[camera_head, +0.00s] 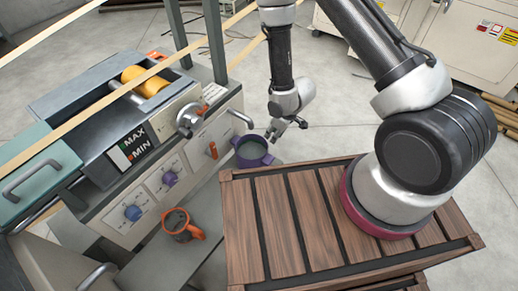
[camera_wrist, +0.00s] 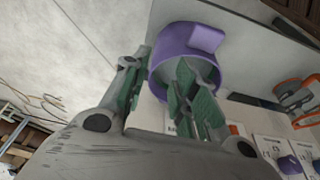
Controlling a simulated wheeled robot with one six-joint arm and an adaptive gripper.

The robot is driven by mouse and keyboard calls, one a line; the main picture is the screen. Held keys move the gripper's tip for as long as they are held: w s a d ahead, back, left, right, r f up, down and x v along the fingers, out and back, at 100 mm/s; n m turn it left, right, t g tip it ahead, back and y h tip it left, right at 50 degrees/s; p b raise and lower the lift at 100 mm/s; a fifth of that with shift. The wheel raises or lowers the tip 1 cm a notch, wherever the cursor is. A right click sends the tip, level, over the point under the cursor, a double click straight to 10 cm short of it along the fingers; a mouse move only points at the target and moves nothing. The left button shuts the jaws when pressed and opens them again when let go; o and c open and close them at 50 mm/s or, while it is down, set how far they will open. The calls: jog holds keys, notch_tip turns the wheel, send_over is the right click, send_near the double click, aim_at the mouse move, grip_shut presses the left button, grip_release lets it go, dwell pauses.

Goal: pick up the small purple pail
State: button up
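The small purple pail (camera_head: 252,151) stands upright on the grey ledge beside the machine's front panel in the head view. Its open top and grey-green inside show. My gripper (camera_head: 288,128) is just to the right of the pail's rim and above it. In the wrist view the purple pail (camera_wrist: 177,48) is at the top middle, with a block-like tab on its side. My gripper (camera_wrist: 160,75) has its fingers apart, one left of the pail's wall and the other overlapping its opening. I cannot tell whether either finger touches the pail.
A grey pail with an orange rim and handle (camera_head: 182,226) stands on the ledge nearer the front. The machine panel (camera_head: 165,180) with knobs and a crank (camera_head: 190,119) rises at the left. A slatted wooden platform (camera_head: 290,225) is to the right.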

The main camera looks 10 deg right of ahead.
jog(key=shift+t+y, duration=0.4)
jog(key=x, duration=0.4)
jog(key=w+x, duration=0.1)
jog(key=x, duration=0.3)
jog(key=a+x, duration=0.1)
jog(key=x, duration=0.3)
jog(key=shift+w+a+r, duration=0.1)
jog(key=shift+w+r, duration=0.15)
jog(key=shift+r, duration=0.15)
grip_shut()
